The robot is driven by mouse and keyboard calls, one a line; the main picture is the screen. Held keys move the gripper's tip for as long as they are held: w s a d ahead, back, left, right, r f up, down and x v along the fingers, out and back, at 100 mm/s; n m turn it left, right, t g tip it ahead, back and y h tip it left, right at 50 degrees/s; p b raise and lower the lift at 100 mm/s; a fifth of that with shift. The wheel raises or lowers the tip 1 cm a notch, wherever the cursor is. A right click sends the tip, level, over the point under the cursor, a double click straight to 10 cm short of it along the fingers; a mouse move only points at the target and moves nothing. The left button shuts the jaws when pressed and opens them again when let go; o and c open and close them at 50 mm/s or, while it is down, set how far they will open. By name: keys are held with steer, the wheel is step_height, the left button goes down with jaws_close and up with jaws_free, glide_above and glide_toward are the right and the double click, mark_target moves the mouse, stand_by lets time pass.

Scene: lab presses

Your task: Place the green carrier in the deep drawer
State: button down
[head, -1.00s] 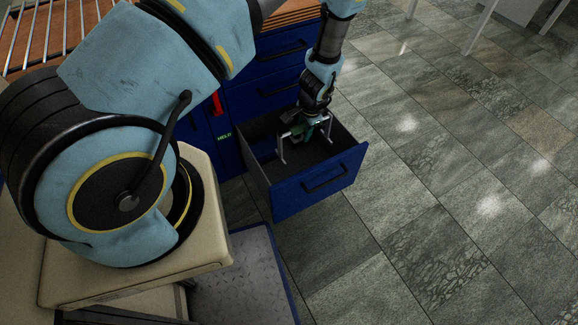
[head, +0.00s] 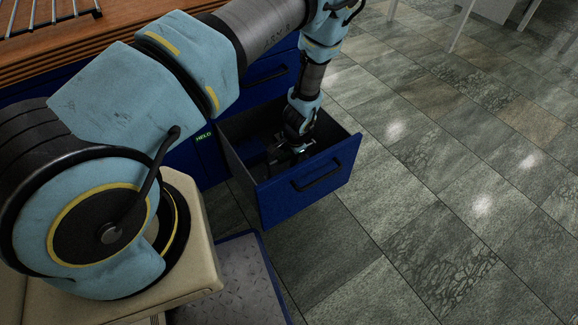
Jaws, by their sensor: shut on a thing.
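The deep drawer (head: 318,182) is pulled out from the blue cabinet, with its dark inside showing. My gripper (head: 292,150) is down inside the drawer, below its rim and near its front wall. It is shut on the green carrier, which is mostly hidden by the gripper and the drawer's front; only small grey and dark parts show there. I cannot tell whether the carrier touches the drawer floor.
The blue cabinet (head: 268,76) has more closed drawers above the open one. A wooden top with a metal rack (head: 50,18) is at the upper left. The tiled floor (head: 430,190) to the right is clear.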

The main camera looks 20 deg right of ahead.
steer(key=shift+f, duration=1.95)
steer(key=shift+f+b, duration=0.2)
steer(key=shift+b, duration=0.15)
steer(key=c, duration=0.6)
jaws_free()
steer(key=shift+r, duration=0.15)
steer(key=r, duration=0.4)
steer(key=s+r+p, duration=0.1)
steer(key=r, duration=0.3)
steer(key=s+r, duration=0.1)
steer(key=r, duration=0.2)
steer(key=shift+s+d+r, duration=0.15)
steer(key=shift+d+r, duration=0.05)
steer(key=shift+r, duration=0.2)
